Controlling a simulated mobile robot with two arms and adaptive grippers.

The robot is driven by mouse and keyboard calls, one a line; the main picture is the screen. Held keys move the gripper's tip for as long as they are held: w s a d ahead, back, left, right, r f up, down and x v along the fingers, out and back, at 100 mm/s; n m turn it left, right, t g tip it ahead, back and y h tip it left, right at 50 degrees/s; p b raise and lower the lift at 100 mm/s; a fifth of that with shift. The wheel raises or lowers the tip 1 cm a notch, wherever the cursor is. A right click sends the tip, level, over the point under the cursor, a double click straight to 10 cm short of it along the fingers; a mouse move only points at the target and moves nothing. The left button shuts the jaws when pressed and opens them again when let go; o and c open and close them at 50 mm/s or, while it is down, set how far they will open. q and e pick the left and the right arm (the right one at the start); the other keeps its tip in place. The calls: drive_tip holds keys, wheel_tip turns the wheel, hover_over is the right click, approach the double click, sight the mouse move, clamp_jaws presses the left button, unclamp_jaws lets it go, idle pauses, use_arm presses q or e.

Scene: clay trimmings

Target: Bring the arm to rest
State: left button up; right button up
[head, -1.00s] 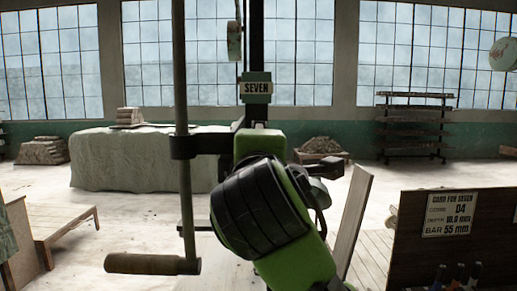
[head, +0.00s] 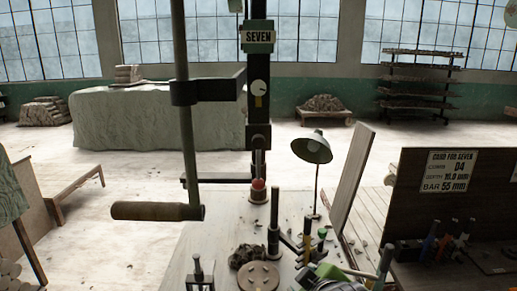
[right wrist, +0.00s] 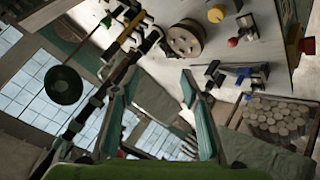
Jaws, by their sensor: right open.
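My right gripper (right wrist: 160,75) shows in the right wrist view with its two teal fingers spread apart and nothing between them. A green and grey part of what looks like my right arm (head: 322,276) shows low in the head view, over the near edge of the worktable (head: 212,240). The right gripper's fingers cannot be made out there. My left gripper is in neither view.
A tall stand with a sign reading SEVEN (head: 258,37) and a crank handle (head: 156,211) rise by the worktable. On it are a holed disc (head: 258,276), a dark clump (head: 246,256) and a green lamp (head: 312,149). A card board (head: 420,190) stands right.

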drive_tip(key=s+d+f+m+g, duration=0.2)
drive_tip(key=s+d+f+m, duration=0.1)
drive_tip(key=s+f, duration=0.55)
drive_tip(key=s+d+f+m+g, duration=0.2)
drive_tip(key=s+d+f+g, duration=0.3)
drive_tip(key=s, duration=0.6)
drive_tip(key=s+d+f+m, duration=0.2)
drive_tip(key=s+f+m, duration=0.1)
drive_tip(key=s+f, duration=0.6)
wheel_tip(320, 180, down, 29)
drive_tip(key=s+g+b, duration=0.1)
drive_tip(key=s+b, duration=0.1)
drive_tip(key=s+d+f+n+g+b, duration=0.1)
drive_tip(key=s+d+f+b, duration=0.1)
drive_tip(key=s+f, duration=1.4)
drive_tip(key=shift+s+d+f+h, duration=0.3)
drive_tip(key=shift+d+f+h, duration=0.15)
drive_tip(key=shift+f, duration=0.2)
